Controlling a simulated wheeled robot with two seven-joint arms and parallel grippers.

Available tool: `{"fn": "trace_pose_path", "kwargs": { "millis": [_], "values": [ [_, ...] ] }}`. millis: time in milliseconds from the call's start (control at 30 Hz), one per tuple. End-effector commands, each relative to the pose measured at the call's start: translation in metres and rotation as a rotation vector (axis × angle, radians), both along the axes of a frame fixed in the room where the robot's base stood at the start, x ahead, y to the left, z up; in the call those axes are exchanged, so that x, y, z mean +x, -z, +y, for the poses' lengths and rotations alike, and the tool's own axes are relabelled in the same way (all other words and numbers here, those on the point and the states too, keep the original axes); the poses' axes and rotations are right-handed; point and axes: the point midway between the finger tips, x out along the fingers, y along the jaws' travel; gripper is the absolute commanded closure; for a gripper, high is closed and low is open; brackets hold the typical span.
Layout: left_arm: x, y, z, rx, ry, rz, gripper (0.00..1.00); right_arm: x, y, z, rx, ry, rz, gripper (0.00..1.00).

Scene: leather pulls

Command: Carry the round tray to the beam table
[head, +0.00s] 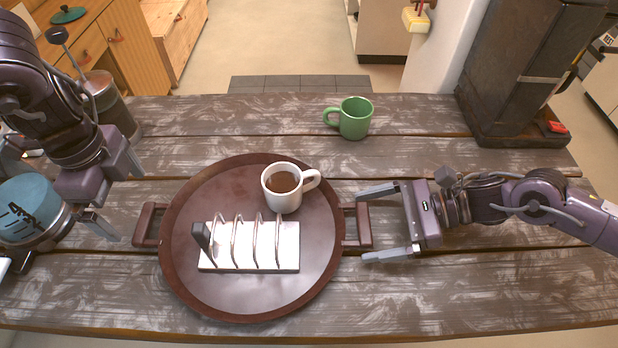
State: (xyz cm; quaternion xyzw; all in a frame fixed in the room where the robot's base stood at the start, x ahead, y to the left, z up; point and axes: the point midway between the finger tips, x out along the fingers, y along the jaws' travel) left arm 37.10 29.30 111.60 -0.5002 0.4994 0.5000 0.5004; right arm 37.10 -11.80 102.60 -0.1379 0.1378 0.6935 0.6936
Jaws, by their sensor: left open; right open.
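The round tray (245,305) is dark red-brown and lies flat on a weathered plank table (420,300). It has a left handle (146,225) and a right handle (364,226). On it stand a white mug of dark coffee (284,202) and a toast rack (250,258) with a white base and metal hoops. My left gripper (120,200) is open, left of and apart from the left handle. My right gripper (363,224) is open, with its fingers on either side of the right handle's outer end. I cannot tell whether they touch it.
A green mug (355,119) stands behind the tray. A dark tall machine (520,75) is at the back right. A metal canister (113,108) and a blue-topped container (30,212) are at the left. The table's right front is clear.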

Motion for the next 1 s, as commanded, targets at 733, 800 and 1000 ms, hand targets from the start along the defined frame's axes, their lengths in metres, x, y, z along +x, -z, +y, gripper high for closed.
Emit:
{"fn": "trace_pose_path", "kwargs": {
  "millis": [733,800,1000],
  "values": [
    [0.0,-0.044,0.0,0.001,0.0,0.001,0.0,0.0,-0.025,-0.065,-0.005,0.004,-0.001,0.0],
    [0.0,-0.044,0.0,0.001,0.0,0.001,0.0,0.0,-0.031,-0.078,-0.004,0.003,-0.001,0.0],
    [0.0,-0.044,0.0,0.001,0.0,0.001,0.0,0.0,-0.042,-0.104,-0.001,0.001,0.001,0.0]
  ]
}}
